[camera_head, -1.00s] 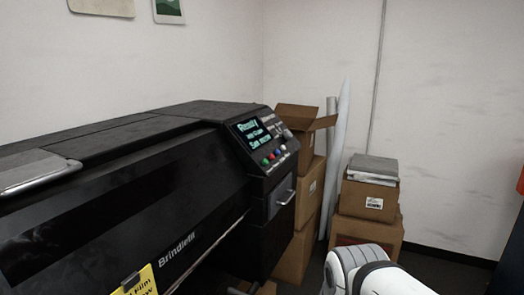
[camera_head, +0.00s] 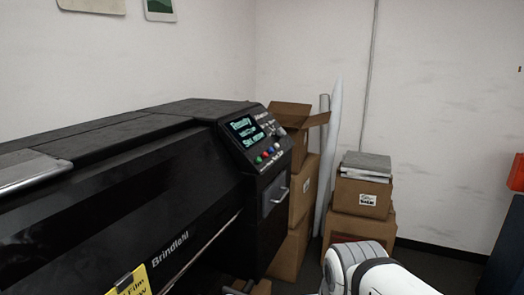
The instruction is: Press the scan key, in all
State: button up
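A large black printer marked "Brindle..." (camera_head: 120,190) fills the left side of the head view. Its control panel (camera_head: 262,166) is at the right end of its top. The panel has a lit screen (camera_head: 244,131) that shows "Ready" and two smaller lines I cannot read for sure. The key labels are too small to read, so I cannot tell the scan key. My gripper is not in view; only my white arm shows at the bottom.
Stacked cardboard boxes (camera_head: 300,190) and upright rolls (camera_head: 331,150) stand behind the panel end. Another box pile (camera_head: 362,195) with grey sheets on top stands further right. A yellow sign (camera_head: 130,283) hangs on the printer's front. Floor shows at the right.

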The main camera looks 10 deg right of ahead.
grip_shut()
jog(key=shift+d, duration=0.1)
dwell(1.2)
